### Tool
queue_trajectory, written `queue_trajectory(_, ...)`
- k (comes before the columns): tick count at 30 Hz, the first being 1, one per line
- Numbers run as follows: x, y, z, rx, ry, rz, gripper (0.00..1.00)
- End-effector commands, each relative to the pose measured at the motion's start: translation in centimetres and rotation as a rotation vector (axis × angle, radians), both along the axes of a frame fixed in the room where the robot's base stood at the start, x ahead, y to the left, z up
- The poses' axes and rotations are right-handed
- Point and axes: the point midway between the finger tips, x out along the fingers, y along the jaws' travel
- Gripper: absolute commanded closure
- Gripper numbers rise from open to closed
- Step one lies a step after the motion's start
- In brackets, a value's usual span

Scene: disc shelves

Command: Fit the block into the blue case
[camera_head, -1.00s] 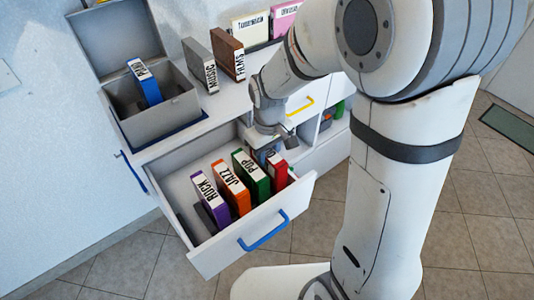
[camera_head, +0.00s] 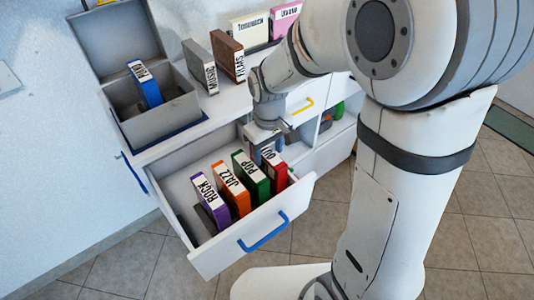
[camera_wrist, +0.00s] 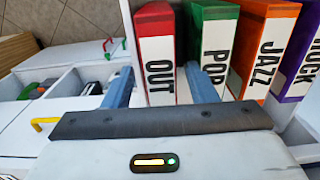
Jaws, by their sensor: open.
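A red block labelled OUT (camera_head: 279,177) stands at the right end of a row in the open drawer (camera_head: 220,251); it is also in the wrist view (camera_wrist: 156,50). My gripper (camera_head: 266,145) is open over that end. In the wrist view its two blue-grey fingers (camera_wrist: 156,80) are on either side of the red block, the right one between it and the green POP block (camera_wrist: 214,40). I cannot tell whether they touch it. A blue case labelled with a word I cannot read surely (camera_head: 145,84) stands tilted in the open grey box (camera_head: 165,128) at left.
An orange JAZZ block (camera_head: 231,189) and a purple ROCK block (camera_head: 211,205) stand in the same drawer. A grey MUSIC case (camera_head: 199,66) and a brown FILMS case (camera_head: 228,57) stand on the cabinet top. My arm covers much of the right side.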

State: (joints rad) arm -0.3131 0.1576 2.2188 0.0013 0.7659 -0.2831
Motion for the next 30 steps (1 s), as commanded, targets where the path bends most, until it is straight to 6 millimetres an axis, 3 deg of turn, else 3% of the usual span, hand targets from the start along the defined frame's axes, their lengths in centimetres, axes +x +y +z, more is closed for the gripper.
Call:
queue_trajectory(3, 0.1, 0.0, 3.0, 0.002, -0.006, 0.0, 0.48)
queue_trajectory(10, 0.1, 0.0, 7.6, 0.002, -0.005, 0.0, 0.48)
queue_trajectory(15, 0.0, 0.0, 9.5, 0.0, -0.002, 0.0, 0.48)
queue_trajectory(21, -0.2, -0.4, 10.1, 0.002, -0.005, -0.012, 0.48)
queue_trajectory(26, -2.4, -3.8, 11.1, 0.014, -0.044, -0.139, 0.48)
queue_trajectory(30, -6.1, -7.9, 11.7, 0.031, -0.1, -0.327, 0.48)
